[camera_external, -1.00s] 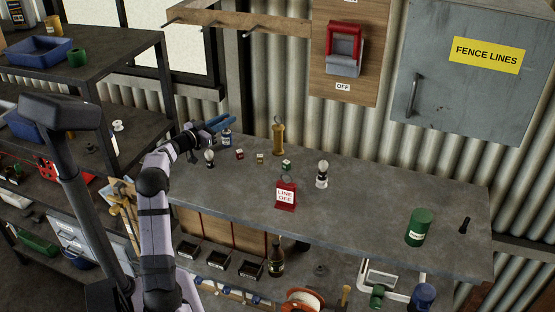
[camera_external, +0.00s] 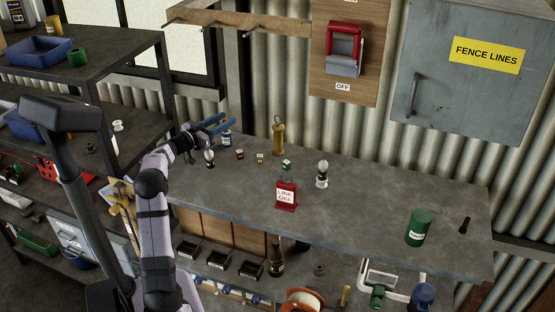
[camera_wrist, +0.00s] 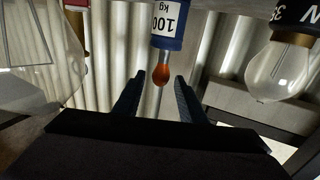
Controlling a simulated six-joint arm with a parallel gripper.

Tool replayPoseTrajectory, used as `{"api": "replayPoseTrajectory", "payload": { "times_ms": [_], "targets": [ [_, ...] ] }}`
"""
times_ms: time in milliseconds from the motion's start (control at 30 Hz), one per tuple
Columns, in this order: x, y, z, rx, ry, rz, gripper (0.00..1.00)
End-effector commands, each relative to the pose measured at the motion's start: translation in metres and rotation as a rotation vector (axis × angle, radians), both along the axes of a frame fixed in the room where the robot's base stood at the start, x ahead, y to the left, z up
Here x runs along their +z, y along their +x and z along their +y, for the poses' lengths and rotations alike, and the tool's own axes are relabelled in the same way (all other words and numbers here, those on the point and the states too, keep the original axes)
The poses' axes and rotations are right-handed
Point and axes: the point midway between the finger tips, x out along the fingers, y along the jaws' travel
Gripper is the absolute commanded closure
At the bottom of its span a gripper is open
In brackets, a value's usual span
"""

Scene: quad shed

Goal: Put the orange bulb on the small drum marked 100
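The small drum marked 100 (camera_wrist: 168,22) is blue and white, with "100 kg" on its label. It also stands on the bench in the external view (camera_external: 227,139), beneath my fingers. The orange bulb (camera_wrist: 161,75) is small and meets the drum's end in the wrist view, where standing bulbs appear inverted. My gripper (camera_wrist: 159,80) is open, with its blue fingertips on either side of the bulb and gaps to both. In the external view my gripper (camera_external: 231,122) is just above the drum, and the orange bulb cannot be made out.
A clear bulb (camera_external: 210,156) on a black base stands near the drum. Another bulb (camera_external: 322,173), a red tag stand (camera_external: 286,196), a brass weight (camera_external: 279,136) and small cubes stand on the bench. A green drum (camera_external: 419,228) is at right, with bare bench before it.

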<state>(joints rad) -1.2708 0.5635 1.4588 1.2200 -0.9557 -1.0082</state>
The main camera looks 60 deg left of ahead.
Motion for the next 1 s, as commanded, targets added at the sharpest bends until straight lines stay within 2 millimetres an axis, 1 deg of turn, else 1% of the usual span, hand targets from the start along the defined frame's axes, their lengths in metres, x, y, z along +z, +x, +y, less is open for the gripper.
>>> {"api": "replayPoseTrajectory", "payload": {
  "times_ms": [100, 400, 533, 700, 1000],
  "targets": [
    [-0.003, -0.017, -0.007, 0.003, 0.0, 0.0, 0.63],
    [-0.003, -0.067, -0.027, 0.004, 0.001, 0.0, 0.63],
    [-0.003, -0.084, -0.034, 0.003, 0.002, 0.001, 0.63],
    [-0.002, -0.097, -0.041, 0.001, 0.0, 0.001, 0.63],
    [-0.001, -0.101, -0.043, -0.001, -0.001, 0.001, 0.63]
  ]
}}
